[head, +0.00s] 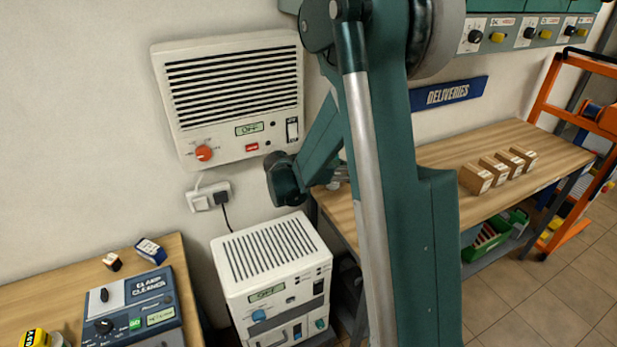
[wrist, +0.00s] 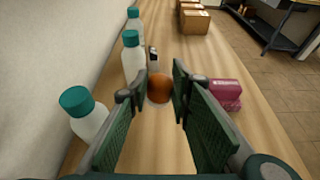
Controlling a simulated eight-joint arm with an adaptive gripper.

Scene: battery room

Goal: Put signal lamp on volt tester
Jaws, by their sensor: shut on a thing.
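An orange, rounded thing that looks like the signal lamp (wrist: 160,87) is between the fingertips of my gripper (wrist: 161,82) in the wrist view. My gripper is shut on it, above or at the wooden bench top. A small dark and pale upright item (wrist: 153,60) stands just beyond it, beside a bottle; I cannot tell whether it is the volt tester. No thing is clearly marked as the volt tester in either view. In the head view my arm hides the gripper and the lamp.
White bottles with teal caps (wrist: 132,55) stand along the wall side. A pink-red pack (wrist: 225,93) lies right of my gripper. Cardboard boxes (head: 492,172) stand farther along the bench (head: 440,150). A clamp cleaner (head: 130,310) is on the left table.

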